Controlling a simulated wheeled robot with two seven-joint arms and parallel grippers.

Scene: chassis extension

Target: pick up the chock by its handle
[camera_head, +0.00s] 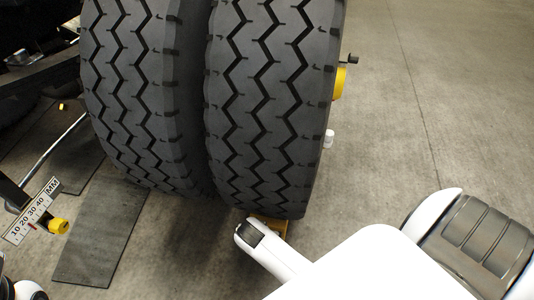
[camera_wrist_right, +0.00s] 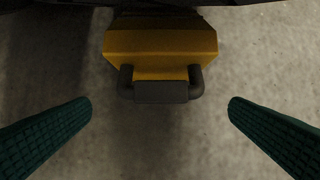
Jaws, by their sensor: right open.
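The chock is a yellow block (camera_wrist_right: 160,45) with a dark handle (camera_wrist_right: 161,92) on its near face, seen in the right wrist view at the top centre. In the head view a small part of the yellow chock (camera_head: 268,224) shows at the foot of the right tire, mostly hidden by my right arm. My right gripper (camera_wrist_right: 160,110) is open, with one green-black finger on each side of the handle and clear gaps to it. The fingers touch nothing. My left gripper is not clearly in view.
Two large black tires (camera_head: 265,100) stand side by side on the concrete floor (camera_head: 440,110). A dark mat (camera_head: 103,235) lies at the left, near a ruler plate marked MM (camera_head: 32,210) with a yellow knob (camera_head: 58,226). The floor to the right of the tires is clear.

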